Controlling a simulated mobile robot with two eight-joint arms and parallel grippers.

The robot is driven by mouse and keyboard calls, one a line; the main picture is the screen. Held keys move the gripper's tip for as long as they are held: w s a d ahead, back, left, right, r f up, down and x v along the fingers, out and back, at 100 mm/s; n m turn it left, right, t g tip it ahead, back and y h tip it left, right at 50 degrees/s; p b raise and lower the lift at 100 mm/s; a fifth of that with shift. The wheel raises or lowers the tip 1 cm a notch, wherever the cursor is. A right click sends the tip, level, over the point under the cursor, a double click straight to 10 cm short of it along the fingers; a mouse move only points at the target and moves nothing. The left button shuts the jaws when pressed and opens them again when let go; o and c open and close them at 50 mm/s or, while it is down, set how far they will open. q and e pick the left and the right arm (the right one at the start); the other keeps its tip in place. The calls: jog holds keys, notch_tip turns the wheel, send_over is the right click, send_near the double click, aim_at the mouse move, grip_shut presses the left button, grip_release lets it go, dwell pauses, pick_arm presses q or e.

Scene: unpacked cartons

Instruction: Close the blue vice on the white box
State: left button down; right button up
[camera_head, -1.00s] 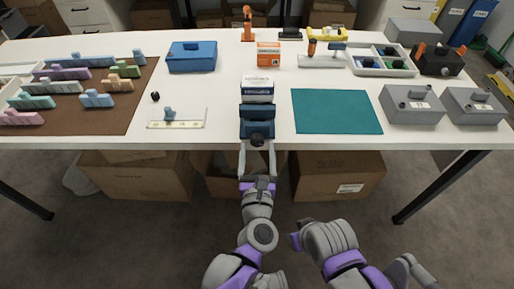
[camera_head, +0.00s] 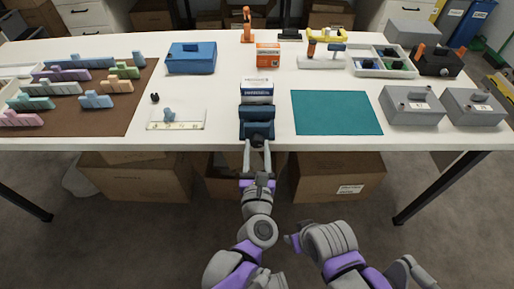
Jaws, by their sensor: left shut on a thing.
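The blue vice (camera_head: 257,113) stands at the front edge of the white table, with its dark screw knob (camera_head: 258,142) facing me. The white box (camera_head: 257,87), with a blue printed label, is at the vice's far side. Its lower part is hidden behind the vice's near jaw, so I cannot tell if the jaws touch it. My left gripper (camera_head: 257,148) reaches up from below the table edge, its two fingers shut on the knob. My right arm is folded at the lower right, and its fingers do not show.
An orange box (camera_head: 268,54) stands behind the white box. A blue case (camera_head: 192,58) is further left, and a small white plate (camera_head: 188,121) lies nearby. A green mat (camera_head: 337,112) lies right of the vice, with grey boxes (camera_head: 412,105) beyond. Cartons (camera_head: 340,176) sit under the table.

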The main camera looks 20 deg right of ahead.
pick_arm(q)
jog(key=shift+m, duration=0.4)
jog(key=m+p, duration=0.1)
jog(key=m, duration=0.2)
jog(key=shift+m, duration=0.3)
jog(key=m+p, duration=0.1)
jog(key=m, duration=0.4)
jog(key=shift+a+r+p, duration=0.1)
jog(key=shift+a+p, duration=0.05)
jog(key=shift+p, duration=0.2)
jog(key=m, duration=0.5)
jog(key=shift+p, duration=0.35)
jog(key=m, duration=0.5)
jog(key=shift+r+m+p, duration=0.15)
jog(key=shift+m+p, duration=0.15)
jog(key=m, duration=1)
jog(key=shift+r+p, duration=0.1)
jog(key=shift+p, duration=0.25)
jog(key=m, duration=0.5)
jog(key=shift+d, duration=0.2)
jog(key=shift+m, duration=2.4)
